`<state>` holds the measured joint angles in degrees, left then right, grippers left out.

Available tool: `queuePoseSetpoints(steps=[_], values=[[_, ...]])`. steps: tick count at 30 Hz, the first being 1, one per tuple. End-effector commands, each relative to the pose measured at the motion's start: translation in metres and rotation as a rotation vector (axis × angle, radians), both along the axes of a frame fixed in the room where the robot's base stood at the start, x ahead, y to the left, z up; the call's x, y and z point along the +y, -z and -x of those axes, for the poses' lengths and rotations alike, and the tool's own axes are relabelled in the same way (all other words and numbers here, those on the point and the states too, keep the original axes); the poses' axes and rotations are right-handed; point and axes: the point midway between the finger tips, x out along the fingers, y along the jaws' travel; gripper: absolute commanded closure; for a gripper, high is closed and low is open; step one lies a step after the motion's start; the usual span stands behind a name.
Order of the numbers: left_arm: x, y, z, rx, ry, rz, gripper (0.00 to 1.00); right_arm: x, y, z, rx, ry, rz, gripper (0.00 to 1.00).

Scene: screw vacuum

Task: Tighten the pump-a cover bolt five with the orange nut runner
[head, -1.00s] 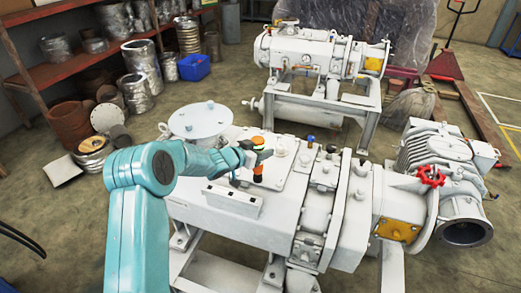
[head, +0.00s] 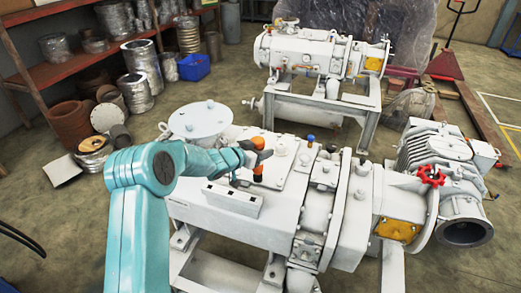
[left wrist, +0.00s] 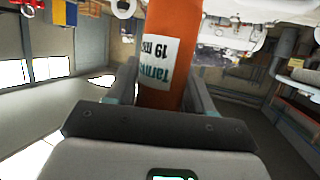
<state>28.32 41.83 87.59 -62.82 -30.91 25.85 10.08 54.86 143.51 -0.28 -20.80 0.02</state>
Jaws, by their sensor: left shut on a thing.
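The orange nut runner (head: 258,170) stands about upright over the flat top plate of the near white pump (head: 225,222). My left gripper (head: 257,158) is shut around its body. In the left wrist view the orange body (left wrist: 172,25), with a white printed label, runs up between the two fingers of my left gripper (left wrist: 160,88). The tool's dark lower end is at or just above the plate (head: 290,180); I cannot tell if it touches. Bolt five cannot be picked out. My right gripper is not in view.
A round cover (head: 200,120) with small studs lies left of the tool. A white box (head: 232,199) is just in front of it. Blue-capped (head: 311,139) and brown-capped (head: 331,149) fittings stand to the right. A second white pump (head: 320,55) is behind, shelves (head: 90,65) at left.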

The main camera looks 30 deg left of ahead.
Motion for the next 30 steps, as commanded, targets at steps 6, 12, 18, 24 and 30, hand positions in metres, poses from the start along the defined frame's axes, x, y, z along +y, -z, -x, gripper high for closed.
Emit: queuePoseSetpoints(steps=[6, 12, 18, 24, 30], values=[[-0.001, 0.002, 0.0, 0.003, 0.001, 0.001, 1.0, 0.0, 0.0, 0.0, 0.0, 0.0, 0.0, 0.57], [-0.001, -0.009, 0.0, 0.003, 0.002, 0.001, 1.0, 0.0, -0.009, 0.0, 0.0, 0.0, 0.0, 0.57], [0.0, -0.023, 0.0, 0.0, 0.001, 0.0, 1.0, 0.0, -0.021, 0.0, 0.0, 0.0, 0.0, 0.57], [0.0, -0.037, 0.0, -0.002, 0.0, -0.001, 1.0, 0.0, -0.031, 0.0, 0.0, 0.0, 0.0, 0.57], [0.0, -0.049, 0.0, -0.002, 0.0, -0.001, 1.0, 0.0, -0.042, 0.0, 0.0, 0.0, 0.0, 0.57]])
